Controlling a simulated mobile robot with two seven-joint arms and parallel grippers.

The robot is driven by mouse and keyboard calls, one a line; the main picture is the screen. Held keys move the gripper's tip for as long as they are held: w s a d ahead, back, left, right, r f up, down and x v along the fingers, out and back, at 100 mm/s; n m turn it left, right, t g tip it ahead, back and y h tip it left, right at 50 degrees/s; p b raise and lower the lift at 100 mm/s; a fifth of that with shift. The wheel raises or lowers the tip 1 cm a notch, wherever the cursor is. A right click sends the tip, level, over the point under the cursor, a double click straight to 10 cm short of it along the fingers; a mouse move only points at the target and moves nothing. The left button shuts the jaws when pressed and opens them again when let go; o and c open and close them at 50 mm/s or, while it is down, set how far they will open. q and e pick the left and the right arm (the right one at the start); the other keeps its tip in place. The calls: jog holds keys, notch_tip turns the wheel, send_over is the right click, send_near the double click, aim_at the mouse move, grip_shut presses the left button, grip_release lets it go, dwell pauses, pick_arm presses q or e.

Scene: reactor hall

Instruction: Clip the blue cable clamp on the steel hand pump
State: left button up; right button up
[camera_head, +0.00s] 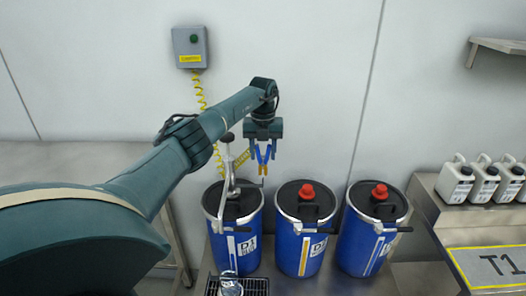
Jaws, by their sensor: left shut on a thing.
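My left gripper (263,139) points down in front of the wall, above the left blue drum. It is shut on the blue cable clamp (263,154), which hangs below the fingers with its narrow end down. The steel hand pump (228,178) stands upright on the lid of the left drum, just left of the clamp, with a dark knob on top. The clamp's lower end is close to a thin part at the pump's right; I cannot tell whether they touch. My right gripper is not in view.
A yellow coiled cable (201,90) hangs from a grey wall box (190,47) toward the clamp. The left drum (237,250) stands beside two blue drums with red caps (303,245) (362,248). White canisters (484,182) stand on a steel bench at right.

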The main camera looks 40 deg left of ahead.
aim_at(263, 162)
pick_arm(q)
jog(key=shift+f, duration=0.2)
jog(key=shift+f+b, duration=0.65)
jog(key=shift+f, duration=0.8)
jog(key=shift+p, duration=0.35)
dwell(0.8)
jog(key=shift+f+b, duration=0.35)
jog(key=shift+f, duration=0.25)
dwell(0.4)
jog(key=o, duration=0.8)
jog(key=shift+o, duration=0.2)
